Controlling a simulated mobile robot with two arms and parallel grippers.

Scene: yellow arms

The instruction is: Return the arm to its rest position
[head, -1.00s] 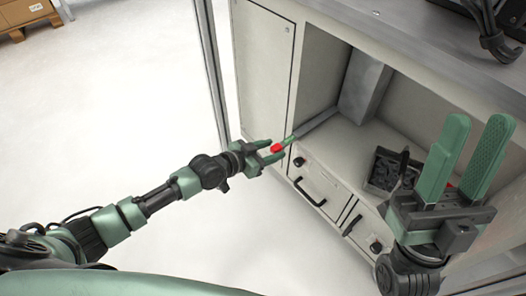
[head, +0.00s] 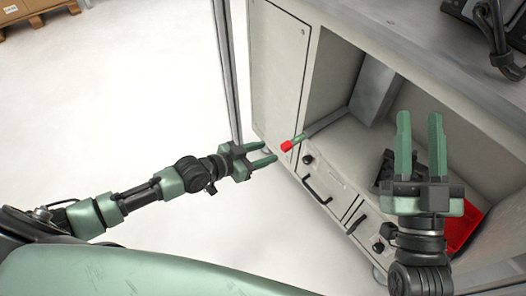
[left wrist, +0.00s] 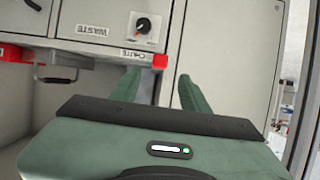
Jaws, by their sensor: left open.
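My left gripper (head: 272,154) is open and empty, with its green fingers pointing right toward the cabinet. It is apart from a red-tipped green handle (head: 287,146) at the cabinet's front edge. In the left wrist view, the two green fingers (left wrist: 158,82) are spread with nothing between them, and the red tip (left wrist: 160,61) shows beyond them. My left arm stretches out from the lower left. My right gripper (head: 420,116) stands at the right with its two fingers upright, apart and empty.
The grey cabinet (head: 275,75) has an open bay, drawers with black handles (head: 316,190), and a knob (left wrist: 143,25) beside WASTE and CHUTE labels. A red bin (head: 462,230) lies partly behind my right gripper.

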